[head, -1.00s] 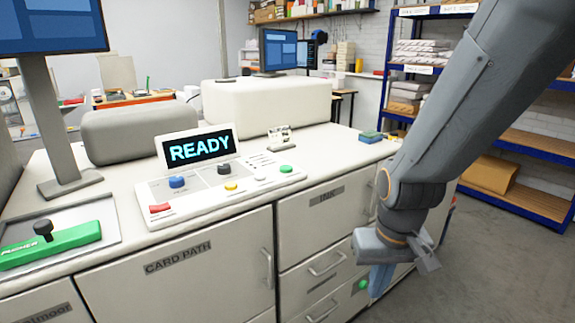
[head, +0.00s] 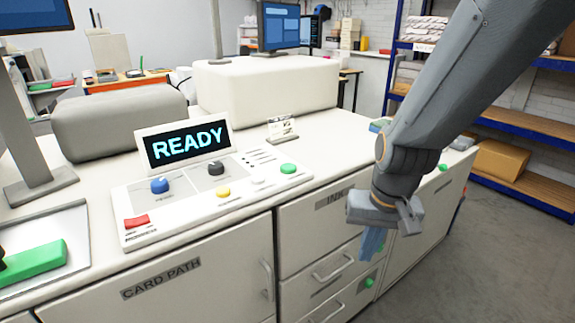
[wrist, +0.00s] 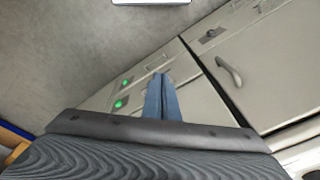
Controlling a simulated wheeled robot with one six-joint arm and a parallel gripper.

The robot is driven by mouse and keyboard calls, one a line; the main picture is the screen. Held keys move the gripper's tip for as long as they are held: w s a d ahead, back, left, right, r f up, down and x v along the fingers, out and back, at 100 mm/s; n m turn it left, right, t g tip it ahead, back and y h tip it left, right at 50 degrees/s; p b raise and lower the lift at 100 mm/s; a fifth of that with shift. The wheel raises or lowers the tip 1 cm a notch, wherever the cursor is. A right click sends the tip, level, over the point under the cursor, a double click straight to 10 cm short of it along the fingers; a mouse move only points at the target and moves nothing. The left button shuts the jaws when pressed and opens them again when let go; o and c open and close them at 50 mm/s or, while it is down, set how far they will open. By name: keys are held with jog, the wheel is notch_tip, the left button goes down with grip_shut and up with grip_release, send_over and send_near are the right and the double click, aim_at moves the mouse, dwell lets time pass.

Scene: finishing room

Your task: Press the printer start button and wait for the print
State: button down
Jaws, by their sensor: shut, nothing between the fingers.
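The printer's control panel (head: 205,200) lies on top of the white machine, with a tilted display (head: 185,143) that reads READY. A green button (head: 288,168) is at the panel's right end, a red one (head: 137,221) at its left front, and a yellow one (head: 223,192) near the middle. I cannot read which is labelled start. My gripper (head: 372,243) is shut and empty, pointing down in front of the drawers, right of and below the panel. In the wrist view its blue fingers (wrist: 160,98) are together, and the panel is out of sight.
Cabinet fronts have a CARD PATH door (head: 165,285) and drawers (head: 330,268) with handles that stick out. Small green knobs (head: 369,282) sit beside the drawers. A card holder (head: 281,130) stands behind the panel. Blue shelving (head: 545,135) is at right; the grey floor between is clear.

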jog(key=w+a+r+m+t+y+p, duration=0.2)
jog(key=w+a+r+m+y, duration=0.1)
jog(key=w+a+r+m, duration=0.55)
notch_tip(320, 180, up, 14)
jog(key=m+t+y+p, duration=0.1)
jog(key=m+t+y, duration=0.2)
jog(key=m, duration=0.5)
send_over(292, 168)
jog(key=shift+f, duration=0.2)
jog(key=shift+f, duration=0.15)
jog(key=shift+n, duration=0.25)
notch_tip(292, 168, down, 8)
jog(key=b, duration=0.8)
jog(key=shift+f, duration=0.25)
jog(key=shift+f, duration=0.1)
jog(key=shift+f+b, duration=0.35)
jog(key=shift+b, duration=0.05)
